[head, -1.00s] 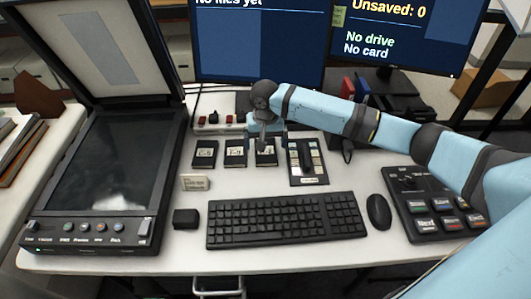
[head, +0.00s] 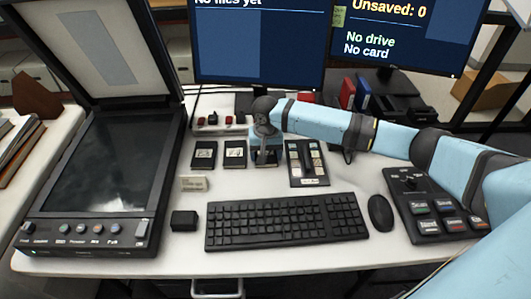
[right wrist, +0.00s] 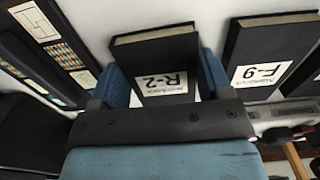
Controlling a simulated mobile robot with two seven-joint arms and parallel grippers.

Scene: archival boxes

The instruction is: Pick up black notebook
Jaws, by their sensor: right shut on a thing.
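Three black notebooks with white labels stand in a row behind the keyboard in the head view: a left one (head: 204,154), a middle one (head: 235,154) and a right one (head: 272,159). My right gripper (head: 265,146) is over the right one and partly hides it. My left gripper is not in view.
A keyboard (head: 285,221), a mouse (head: 380,212) and a button panel (head: 432,205) lie in front and to the right. A black tray of small cards (head: 307,163) is close to the gripper's right. A scanner (head: 110,180) stands left. Monitors (head: 258,45) stand behind.

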